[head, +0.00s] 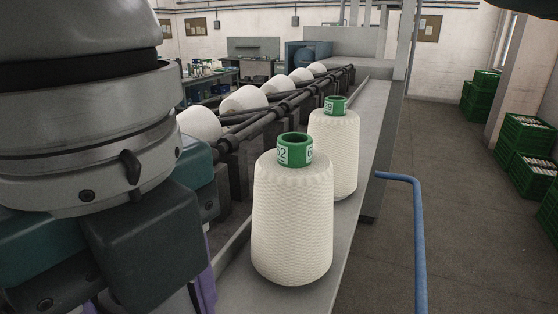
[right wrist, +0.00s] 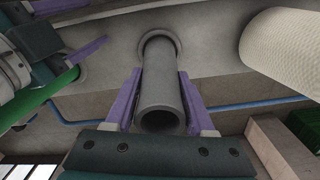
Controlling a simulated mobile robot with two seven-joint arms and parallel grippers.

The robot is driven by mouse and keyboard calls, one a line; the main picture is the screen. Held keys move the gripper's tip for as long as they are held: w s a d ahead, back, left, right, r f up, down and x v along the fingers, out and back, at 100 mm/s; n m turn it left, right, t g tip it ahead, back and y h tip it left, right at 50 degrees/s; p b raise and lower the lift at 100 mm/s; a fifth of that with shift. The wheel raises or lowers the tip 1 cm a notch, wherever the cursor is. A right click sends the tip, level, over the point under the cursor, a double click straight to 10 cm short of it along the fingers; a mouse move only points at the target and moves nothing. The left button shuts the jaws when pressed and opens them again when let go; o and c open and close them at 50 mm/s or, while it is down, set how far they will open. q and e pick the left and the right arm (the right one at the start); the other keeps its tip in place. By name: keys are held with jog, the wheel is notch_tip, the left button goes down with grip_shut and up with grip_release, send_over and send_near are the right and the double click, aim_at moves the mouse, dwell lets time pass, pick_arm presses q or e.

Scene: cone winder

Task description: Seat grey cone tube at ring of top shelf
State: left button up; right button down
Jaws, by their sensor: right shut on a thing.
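The grey cone tube (right wrist: 160,92) is between the purple fingers of my right gripper (right wrist: 163,95), which is shut on it. In the right wrist view its open end faces the camera and its far end meets a round ring (right wrist: 160,44) on the grey shelf surface (right wrist: 215,45). I cannot tell how deep it sits in the ring. My left gripper (right wrist: 88,25) shows at the left of that view with its purple fingers apart and nothing seen between them. In the head view, the big arm and teal gripper body at left hide the tube and ring.
Two white yarn cones (head: 292,220) (head: 335,150) with green tube tops stand upright on a grey ledge (head: 365,150). One white cone (right wrist: 285,50) is close at the right of the wrist view. A blue rail (head: 418,230) and green crates (head: 525,130) are to the right.

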pick_arm(q)
jog(key=shift+f, duration=0.1)
pick_arm(e)
jog(key=shift+f, duration=0.1)
pick_arm(q)
jog(key=shift+d, duration=0.1)
pick_arm(e)
jog(key=shift+c, duration=0.9)
grip_release()
notch_tip(320, 180, up, 10)
jog(key=p, duration=0.9)
pick_arm(q)
notch_tip(320, 180, up, 9)
